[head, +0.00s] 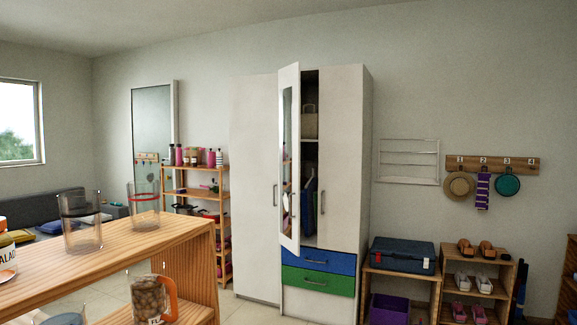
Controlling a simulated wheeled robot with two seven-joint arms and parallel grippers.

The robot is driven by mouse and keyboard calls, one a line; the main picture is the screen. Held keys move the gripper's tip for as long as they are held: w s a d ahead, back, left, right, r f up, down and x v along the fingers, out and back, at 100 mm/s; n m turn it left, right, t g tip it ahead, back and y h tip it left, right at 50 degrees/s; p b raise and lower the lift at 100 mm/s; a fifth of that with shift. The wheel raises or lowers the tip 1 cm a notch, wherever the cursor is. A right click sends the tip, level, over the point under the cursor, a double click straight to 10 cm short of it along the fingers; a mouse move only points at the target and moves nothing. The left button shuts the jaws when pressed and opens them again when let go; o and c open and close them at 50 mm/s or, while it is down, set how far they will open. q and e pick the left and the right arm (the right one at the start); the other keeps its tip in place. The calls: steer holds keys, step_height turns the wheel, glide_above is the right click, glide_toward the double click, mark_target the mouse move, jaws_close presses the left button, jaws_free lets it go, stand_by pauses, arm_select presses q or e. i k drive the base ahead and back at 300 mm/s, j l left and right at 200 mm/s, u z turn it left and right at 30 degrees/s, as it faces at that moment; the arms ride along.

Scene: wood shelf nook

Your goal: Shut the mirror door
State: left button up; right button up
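The mirror door (288,160) is a narrow white door with a tall mirror strip, on the white wardrobe (341,160) in the middle of the head view. It stands open, swung out toward me. Behind it a dark gap shows shelves with a basket (310,122) and hanging dark clothes (309,205). A blue drawer (318,260) and a green drawer (317,281) sit below the opening and look shut. The wardrobe's other tall doors look shut. Neither of my grippers is in view.
A wooden shelf unit (120,250) with clear containers fills the near left, between me and part of the room. Low wooden shelves with a suitcase (402,254) and shoes stand right of the wardrobe. Pale floor (250,313) shows before the wardrobe.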

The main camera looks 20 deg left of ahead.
mark_target(290, 77)
steer(key=i+l, duration=0.15)
steer(key=i, duration=0.5)
steer(key=i+l, duration=0.15)
steer(key=i, duration=0.45)
steer(key=i+l, duration=0.1)
steer(key=i, duration=0.55)
steer(key=i+j, duration=0.1)
steer(key=i, duration=0.35)
steer(key=i+j, duration=0.15)
steer(key=i, duration=0.3)
steer(key=i+j, duration=0.1)
steer(key=i, duration=0.35)
steer(key=i+j, duration=0.2)
steer(key=j, duration=0.15)
steer(key=i+j, duration=0.2)
steer(key=j, duration=0.15)
steer(key=i+j, duration=0.15)
steer(key=j, duration=0.2)
steer(key=i+j, duration=0.2)
steer(key=j, duration=0.15)
steer(key=i+j, duration=0.1)
steer(key=j, duration=0.35)
steer(key=i+j, duration=0.1)
steer(key=j, duration=0.8)
steer(key=i+u, duration=0.05)
